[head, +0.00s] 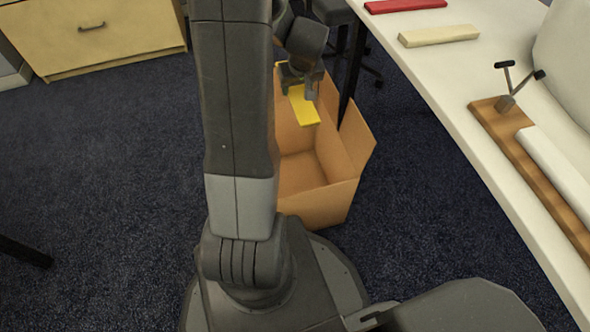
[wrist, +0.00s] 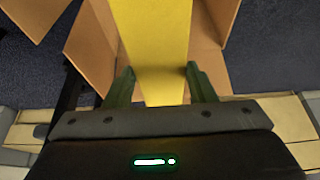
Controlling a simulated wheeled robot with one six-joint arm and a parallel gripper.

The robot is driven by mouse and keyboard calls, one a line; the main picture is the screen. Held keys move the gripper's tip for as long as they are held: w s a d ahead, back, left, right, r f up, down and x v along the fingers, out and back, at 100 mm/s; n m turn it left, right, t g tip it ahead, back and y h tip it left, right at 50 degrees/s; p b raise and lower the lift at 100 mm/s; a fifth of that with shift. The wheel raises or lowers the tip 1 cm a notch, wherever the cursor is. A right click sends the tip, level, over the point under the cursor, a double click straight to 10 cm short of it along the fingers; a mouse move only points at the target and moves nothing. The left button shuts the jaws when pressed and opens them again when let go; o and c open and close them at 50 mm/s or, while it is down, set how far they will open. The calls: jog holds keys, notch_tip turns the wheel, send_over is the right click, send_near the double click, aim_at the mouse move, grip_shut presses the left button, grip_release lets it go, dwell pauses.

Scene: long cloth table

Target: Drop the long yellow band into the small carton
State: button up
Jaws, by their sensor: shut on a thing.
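The long yellow band (head: 304,107) is a flat yellow strip. My gripper (head: 301,84) is shut on it near one end and holds it above the small carton. In the wrist view the yellow band (wrist: 152,45) runs between the two green fingers of my gripper (wrist: 162,88) and out past the top of the picture. The small carton (head: 322,203) is an open brown box with raised flaps, standing on the floor beside the table. Its flaps also show in the wrist view (wrist: 91,42). My arm hides the carton's left side.
The long white table (head: 440,75) runs down the right side. On it lie a red strip (head: 404,5), a cream strip (head: 438,36) and a wooden board (head: 497,119) with a dark-handled fitting and a white roll. A wooden drawer cabinet (head: 130,40) stands at the back left.

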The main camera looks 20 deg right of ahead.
notch_tip(320, 180, down, 4)
jog(key=shift+f+b, duration=0.1)
jog(key=shift+b, duration=1)
jog(key=o, duration=1.1)
jog(key=p+v, duration=0.4)
jog(key=v, duration=1)
jog(key=shift+w+a+p, duration=0.1)
jog(key=shift+p, duration=0.2)
jog(key=shift+f, duration=0.1)
